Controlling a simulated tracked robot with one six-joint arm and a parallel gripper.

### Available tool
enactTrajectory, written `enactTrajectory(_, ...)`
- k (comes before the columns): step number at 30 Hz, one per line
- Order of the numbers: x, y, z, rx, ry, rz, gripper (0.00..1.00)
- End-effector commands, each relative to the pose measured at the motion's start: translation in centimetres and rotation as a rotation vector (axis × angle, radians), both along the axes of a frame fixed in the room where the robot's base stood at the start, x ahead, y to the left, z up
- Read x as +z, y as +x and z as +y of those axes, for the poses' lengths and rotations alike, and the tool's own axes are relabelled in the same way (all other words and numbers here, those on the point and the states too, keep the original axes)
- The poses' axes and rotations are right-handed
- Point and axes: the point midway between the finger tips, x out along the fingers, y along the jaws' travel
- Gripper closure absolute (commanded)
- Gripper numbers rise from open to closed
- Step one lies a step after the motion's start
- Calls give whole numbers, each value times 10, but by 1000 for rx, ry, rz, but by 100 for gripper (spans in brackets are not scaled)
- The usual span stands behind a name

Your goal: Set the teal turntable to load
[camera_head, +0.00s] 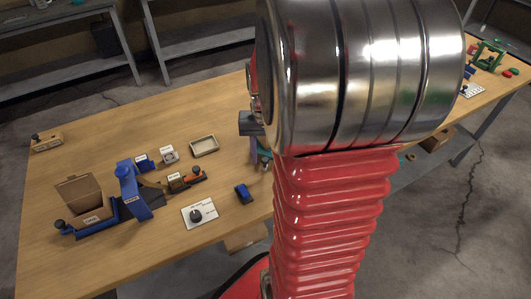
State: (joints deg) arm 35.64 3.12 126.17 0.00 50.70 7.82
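A small sliver of teal (264,156) shows just left of my red arm, at the table's middle. It may be part of the teal turntable; the rest is hidden behind my arm, and its setting cannot be read. A dark grey block (250,124) beside my arm's metal joint, just above the teal sliver in the picture, may be part of my gripper. Its fingers cannot be made out, nor whether it touches anything.
A white labelled plate with a dark knob (197,215), a small blue block (243,194), a shallow beige tray (204,146), a blue press-like device (133,190) and an open brown box (81,198) stand on the wooden table (70,160).

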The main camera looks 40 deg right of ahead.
Motion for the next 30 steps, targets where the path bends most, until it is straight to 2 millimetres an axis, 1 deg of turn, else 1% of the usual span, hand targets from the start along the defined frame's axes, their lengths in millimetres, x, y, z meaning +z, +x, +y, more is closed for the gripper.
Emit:
enactTrajectory(4, 0, 0, 0, 0, 0, 0, 63)
enactTrajectory(20, 0, 0, 0, 1, 0, 0, 100)
enactTrajectory(29, 0, 0, 0, 1, 0, 0, 100)
enactTrajectory(30, 0, 0, -4, 0, 0, 0, 100)
